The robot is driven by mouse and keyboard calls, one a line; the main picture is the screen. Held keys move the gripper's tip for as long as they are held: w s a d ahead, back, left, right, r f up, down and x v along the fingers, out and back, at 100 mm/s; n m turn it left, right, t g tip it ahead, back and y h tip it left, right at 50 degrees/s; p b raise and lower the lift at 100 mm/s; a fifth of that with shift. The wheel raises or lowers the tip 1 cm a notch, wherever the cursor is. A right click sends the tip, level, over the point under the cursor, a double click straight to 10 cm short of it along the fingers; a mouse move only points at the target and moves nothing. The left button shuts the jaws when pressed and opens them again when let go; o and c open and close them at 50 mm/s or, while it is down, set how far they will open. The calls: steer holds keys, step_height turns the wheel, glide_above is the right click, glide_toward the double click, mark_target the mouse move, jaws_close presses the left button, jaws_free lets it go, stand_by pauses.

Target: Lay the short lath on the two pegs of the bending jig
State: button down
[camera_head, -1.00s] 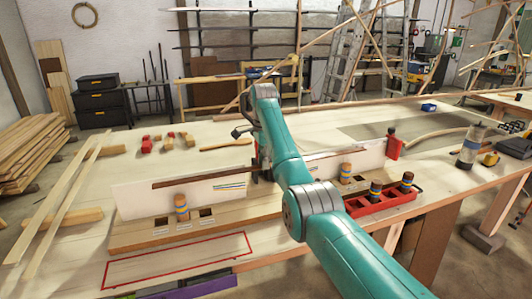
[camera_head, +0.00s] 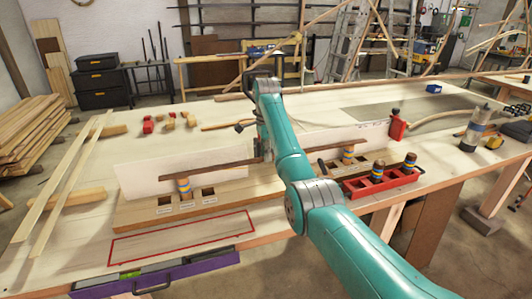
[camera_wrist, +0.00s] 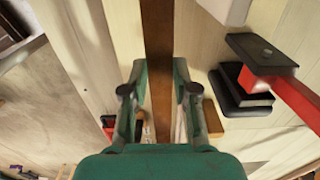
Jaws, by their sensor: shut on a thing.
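The short lath (camera_head: 222,167) is a thin dark brown strip, held lengthwise above the bending jig (camera_head: 135,214). Its left part passes at the top of the left striped peg (camera_head: 184,188). Its right part reaches the top of the right striped peg (camera_head: 348,154). I cannot tell whether it touches either peg. My arm hides the lath's middle and most of the gripper in the head view. In the wrist view my gripper (camera_wrist: 160,92) is shut on the lath (camera_wrist: 157,35), with one finger on each side.
A red tray (camera_head: 352,192) holding dark-topped striped pegs stands at the jig's right front. A white board (camera_head: 140,176) stands behind the jig. A red-outlined rectangle (camera_head: 180,237) lies in front, near a purple thing (camera_head: 205,266) at the bench edge. Long pale laths (camera_head: 65,180) lie left.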

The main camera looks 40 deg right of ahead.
steer(key=shift+f, duration=0.5)
stand_by(0.3)
steer(key=c, duration=0.6)
jaws_free()
steer(key=shift+c, duration=0.2)
steer(key=shift+r, duration=0.1)
